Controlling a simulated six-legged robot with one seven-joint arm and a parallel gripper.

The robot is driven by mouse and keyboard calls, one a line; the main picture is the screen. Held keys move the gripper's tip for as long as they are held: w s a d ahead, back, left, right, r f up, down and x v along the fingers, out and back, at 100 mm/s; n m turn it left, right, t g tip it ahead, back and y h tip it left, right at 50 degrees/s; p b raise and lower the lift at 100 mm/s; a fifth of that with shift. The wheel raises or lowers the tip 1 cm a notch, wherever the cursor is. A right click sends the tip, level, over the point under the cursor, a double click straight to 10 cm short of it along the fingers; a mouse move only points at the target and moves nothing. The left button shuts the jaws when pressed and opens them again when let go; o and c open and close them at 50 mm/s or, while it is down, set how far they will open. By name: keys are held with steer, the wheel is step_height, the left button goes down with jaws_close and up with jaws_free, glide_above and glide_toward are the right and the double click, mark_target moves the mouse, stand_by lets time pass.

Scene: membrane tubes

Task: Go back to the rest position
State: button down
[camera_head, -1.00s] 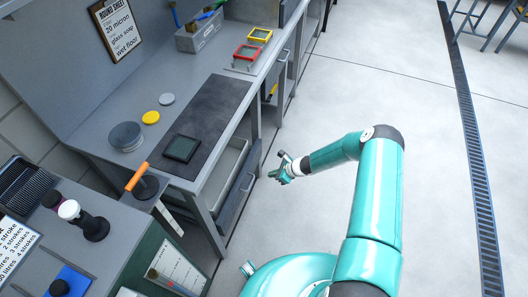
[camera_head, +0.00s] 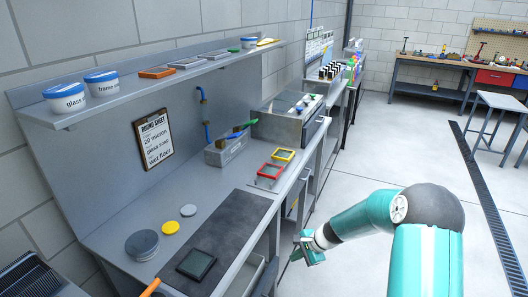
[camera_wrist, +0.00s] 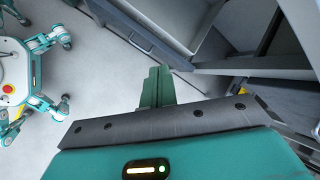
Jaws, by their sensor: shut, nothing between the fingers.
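My gripper (camera_head: 306,250) is at the end of my teal arm, in the head view, beside the front edge of the grey workbench. It is out over the aisle, clear of the bench objects. In the wrist view the teal fingers (camera_wrist: 158,86) are together with nothing between them. Grey floor and the bench's lower frame lie beyond them.
A dark mat (camera_head: 222,240) bears a dark square frame (camera_head: 196,263). Yellow (camera_head: 169,227) and grey discs lie nearby. Red (camera_head: 270,171) and yellow (camera_head: 283,155) frames stand farther back. The clipboard (camera_head: 156,138) hangs behind. Open floor (camera_head: 365,165) lies right.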

steer(key=s+r+n+h, duration=0.2)
steer(key=s+r+n, duration=0.3)
steer(key=r, duration=0.7)
steer(key=s+r+n+h, duration=0.1)
steer(key=s+r+n, duration=0.2)
steer(key=s+r, duration=0.65)
steer(key=s+d+r+n+t+h, duration=0.1)
steer(key=s+d+r+n, duration=0.1)
steer(key=s+r, duration=0.4)
steer(key=s+d+r+n+t+h, duration=0.2)
steer(key=s+r, duration=0.4)
steer(key=s, duration=0.6)
steer(key=shift+d+n, duration=0.25)
steer(key=shift+n, duration=0.35)
steer(key=shift+r, duration=0.1)
